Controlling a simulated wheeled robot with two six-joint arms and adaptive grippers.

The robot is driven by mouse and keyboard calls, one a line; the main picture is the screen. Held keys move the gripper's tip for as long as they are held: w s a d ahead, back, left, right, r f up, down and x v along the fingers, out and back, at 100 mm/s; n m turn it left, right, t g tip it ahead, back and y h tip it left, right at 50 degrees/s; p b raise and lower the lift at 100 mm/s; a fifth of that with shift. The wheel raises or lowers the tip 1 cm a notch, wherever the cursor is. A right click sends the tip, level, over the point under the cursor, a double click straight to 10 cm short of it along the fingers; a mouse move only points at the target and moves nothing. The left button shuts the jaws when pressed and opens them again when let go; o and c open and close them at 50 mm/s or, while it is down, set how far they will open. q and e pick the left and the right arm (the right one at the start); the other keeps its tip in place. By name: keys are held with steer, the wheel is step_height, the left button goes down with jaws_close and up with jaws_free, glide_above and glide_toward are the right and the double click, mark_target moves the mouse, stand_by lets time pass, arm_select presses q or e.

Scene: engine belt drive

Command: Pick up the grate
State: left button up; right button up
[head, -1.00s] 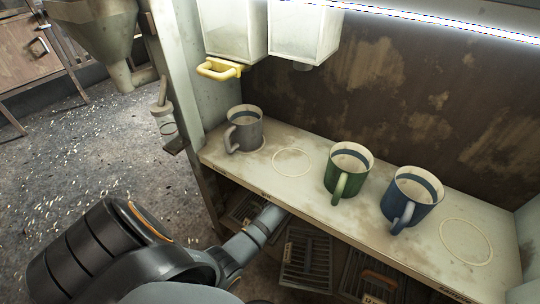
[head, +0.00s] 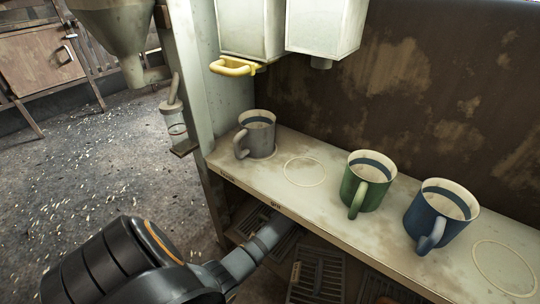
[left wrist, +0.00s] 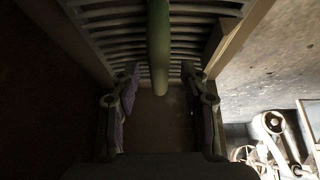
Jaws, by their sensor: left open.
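In the left wrist view, a slatted grate (left wrist: 110,24) fills the top, with a green bar-like handle (left wrist: 158,45) running down its middle. My left gripper (left wrist: 160,80) is open, with one finger on each side of the handle's lower end. Gaps show between handle and fingers. In the head view my left arm reaches under the shelf and the gripper itself is hidden there. Dark slatted grates lie under the shelf, one right of my arm (head: 316,277) and another partly hidden behind it. My right gripper is not in view.
The shelf (head: 335,232) above my arm holds a grey mug (head: 255,138), a green mug (head: 367,185) and a blue mug (head: 440,220). A post stands at its left end. Two pale bins (head: 322,25) and a yellow handle (head: 233,67) hang above. Floor at left is open.

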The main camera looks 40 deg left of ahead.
arm_select(q)
steer(key=shift+r, duration=0.1)
jaws_close()
steer(key=shift+r, duration=0.15)
stand_by(0.4)
